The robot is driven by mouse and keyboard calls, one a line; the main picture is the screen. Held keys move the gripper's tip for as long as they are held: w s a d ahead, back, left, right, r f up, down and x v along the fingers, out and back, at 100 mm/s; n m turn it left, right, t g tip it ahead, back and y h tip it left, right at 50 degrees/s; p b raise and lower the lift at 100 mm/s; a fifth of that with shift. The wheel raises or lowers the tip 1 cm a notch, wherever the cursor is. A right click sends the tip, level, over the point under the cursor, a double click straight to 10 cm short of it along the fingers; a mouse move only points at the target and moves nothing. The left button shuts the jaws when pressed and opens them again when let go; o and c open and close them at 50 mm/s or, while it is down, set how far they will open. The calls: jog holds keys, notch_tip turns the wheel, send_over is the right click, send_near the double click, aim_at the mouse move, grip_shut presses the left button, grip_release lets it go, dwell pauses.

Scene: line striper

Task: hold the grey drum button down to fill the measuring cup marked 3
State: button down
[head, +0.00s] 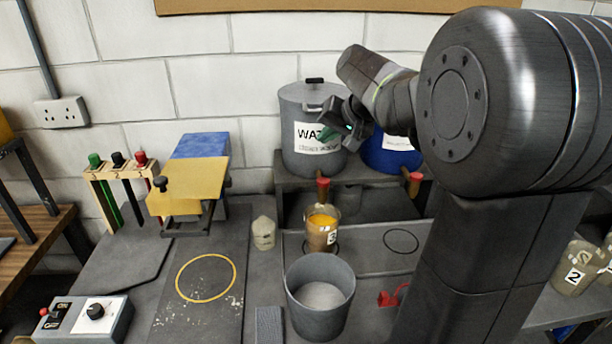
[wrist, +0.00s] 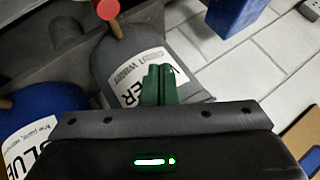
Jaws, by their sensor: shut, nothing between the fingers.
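The grey drum (head: 315,105), labelled as water, stands on a raised shelf at the back and also shows in the wrist view (wrist: 112,62). Its button (head: 322,184) is a red knob at the shelf front, seen at the top of the wrist view (wrist: 108,9). The measuring cup (head: 316,239) marked 3 stands upright below the knob, with orange content showing at its top. My gripper (head: 328,133) is in front of the drum's label, above the knob and apart from it. Its green fingers (wrist: 158,84) are shut and empty.
A blue drum (head: 388,155) with its own red knob (head: 415,178) stands to the right, partly behind my arm. A grey bucket (head: 320,298) stands in front of the cup. Another cup (head: 577,270) marked 2 is at the far right. An empty ring mark (head: 401,241) lies right of cup 3.

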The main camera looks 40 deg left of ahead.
aim_at(326, 182)
jog(key=shift+d, duration=0.2)
jog(key=shift+f, duration=0.1)
notch_tip(326, 182, down, 9)
jog(key=b, duration=0.6)
jog(key=shift+r+b, duration=0.2)
jog(key=shift+b, duration=0.15)
dwell(1.6)
jog(key=shift+f+b, duration=0.35)
jog(key=shift+f, duration=0.1)
